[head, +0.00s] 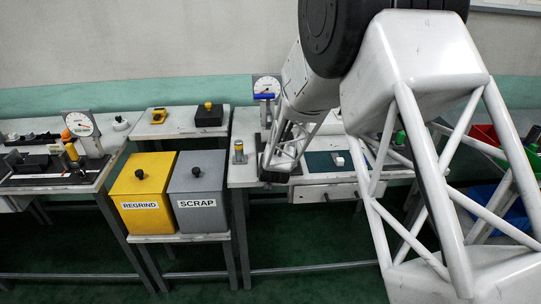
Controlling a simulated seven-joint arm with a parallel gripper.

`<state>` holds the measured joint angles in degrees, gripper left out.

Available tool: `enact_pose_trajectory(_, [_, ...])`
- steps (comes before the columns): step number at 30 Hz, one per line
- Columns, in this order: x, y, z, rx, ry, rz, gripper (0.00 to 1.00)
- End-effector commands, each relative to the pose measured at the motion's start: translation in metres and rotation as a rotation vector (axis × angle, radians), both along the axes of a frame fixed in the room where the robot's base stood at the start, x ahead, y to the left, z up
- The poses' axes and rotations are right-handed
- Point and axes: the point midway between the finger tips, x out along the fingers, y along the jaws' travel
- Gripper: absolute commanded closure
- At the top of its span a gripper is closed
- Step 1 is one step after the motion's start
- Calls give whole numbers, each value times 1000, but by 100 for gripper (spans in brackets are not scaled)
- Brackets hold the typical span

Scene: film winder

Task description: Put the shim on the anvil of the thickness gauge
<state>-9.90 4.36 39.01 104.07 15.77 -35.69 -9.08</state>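A dial gauge (266,87) with a round white face stands at the back of the middle bench, with a blue bar across its lower front. A second dial gauge (81,124) stands on the left bench. I cannot tell from the labels which is the thickness gauge, and neither anvil shows clearly. I cannot make out the shim for certain. My arm comes down over the middle bench, and its dark lower end is near the bench's front edge. My gripper's fingers cannot be made out, nor whether they hold anything.
A yellow REGRIND box (142,193) and a grey SCRAP box (198,191) with black knobs stand on a low stand between the benches. Red and green bins (487,138) are at right. My arm hides much of the right side.

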Motion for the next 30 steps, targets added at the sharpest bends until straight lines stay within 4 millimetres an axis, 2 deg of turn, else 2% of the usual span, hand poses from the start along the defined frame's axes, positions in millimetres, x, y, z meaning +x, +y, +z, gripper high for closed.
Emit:
enact_pose_trajectory(6, [0, 0, -3, 0, 0, 0, 97])
enact_pose_trajectory(7, [0, 0, -3, 0, 0, 0, 66])
enact_pose_trajectory(11, [0, 0, -3, 0, 0, 0, 46])
enact_pose_trajectory(24, [0, 0, 1, 0, 0, 0, 45])
enact_pose_trajectory(30, [-9, 0, 4, 0, 0, 0, 45])
